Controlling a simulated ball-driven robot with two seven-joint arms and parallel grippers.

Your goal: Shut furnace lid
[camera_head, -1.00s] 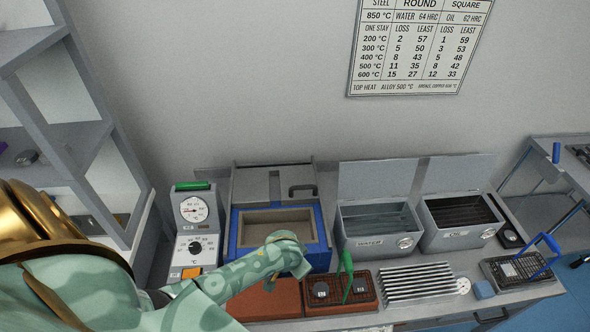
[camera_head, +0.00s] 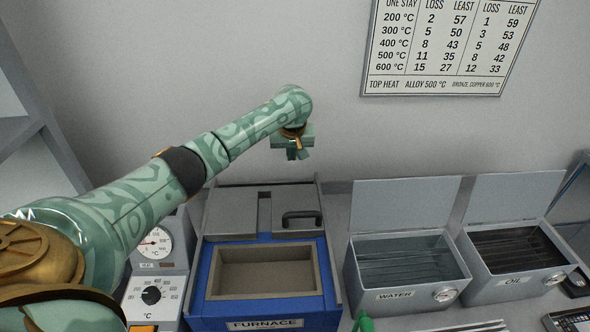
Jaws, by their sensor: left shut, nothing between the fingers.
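The blue furnace (camera_head: 205,310) stands on the bench with its top opening uncovered, showing an empty-looking pale chamber. Its grey lid (camera_head: 232,218) lies slid back behind the opening, with a dark handle (camera_head: 302,217) on its right part. My left gripper (camera_head: 296,154) is shut and empty, pointing down in the air above and behind the lid, near the wall. It is apart from the handle. My right gripper is not in view.
Right of the furnace stand the water tank (camera_head: 408,292) and the oil tank (camera_head: 515,280), lids up. A controller with dials (camera_head: 152,294) stands on the left, partly behind my arm. A green handle tip (camera_head: 364,322) shows at the bottom. A chart (camera_head: 447,50) hangs on the wall.

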